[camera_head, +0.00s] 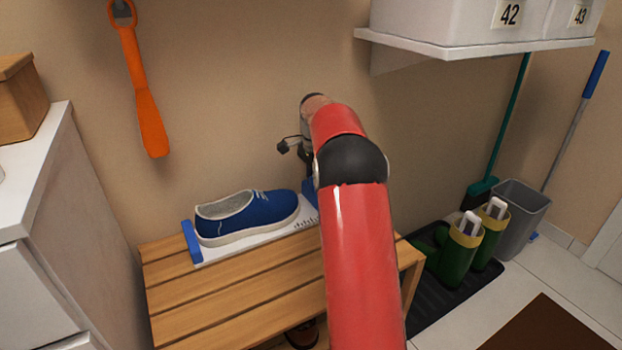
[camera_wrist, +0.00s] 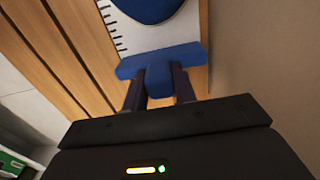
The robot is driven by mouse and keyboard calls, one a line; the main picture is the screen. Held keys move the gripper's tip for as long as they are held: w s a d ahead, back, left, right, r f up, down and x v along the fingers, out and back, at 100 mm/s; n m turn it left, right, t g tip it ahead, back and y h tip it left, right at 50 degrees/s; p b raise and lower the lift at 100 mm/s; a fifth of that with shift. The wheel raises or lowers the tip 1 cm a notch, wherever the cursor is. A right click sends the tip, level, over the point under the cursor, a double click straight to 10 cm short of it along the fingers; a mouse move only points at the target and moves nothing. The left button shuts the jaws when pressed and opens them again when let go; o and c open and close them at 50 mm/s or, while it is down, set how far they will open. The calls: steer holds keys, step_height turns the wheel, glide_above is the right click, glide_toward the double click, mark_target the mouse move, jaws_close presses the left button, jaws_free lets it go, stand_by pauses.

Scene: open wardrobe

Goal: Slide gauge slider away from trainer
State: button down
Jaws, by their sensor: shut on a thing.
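A blue trainer (camera_head: 247,216) with a pale sole lies on a white foot gauge (camera_head: 210,254) with a blue end stop (camera_head: 190,241) at its left. The blue gauge slider (camera_head: 308,188) is mostly hidden behind my arm in the head view. In the wrist view the slider (camera_wrist: 165,65) lies across the white gauge board (camera_wrist: 147,37), with tick marks at the board's left. The trainer's blue toe (camera_wrist: 148,8) is at the top, with a white gap between it and the slider. My gripper (camera_wrist: 160,80) is shut on the slider's middle.
The gauge rests on a slatted wooden bench (camera_head: 230,290) against the wall. An orange shoehorn (camera_head: 143,90) hangs above. A white shelf (camera_head: 450,47) holds boxes at the upper right. Green boots (camera_head: 462,250) and a grey bin (camera_head: 525,215) stand right of the bench.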

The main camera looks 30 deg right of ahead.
steer(key=shift+d, duration=0.25)
steer(key=c, duration=1.1)
jaws_free()
step_height(320, 180, up, 8)
steer(key=shift+f+p, duration=0.1)
steer(key=shift+p, duration=0.85)
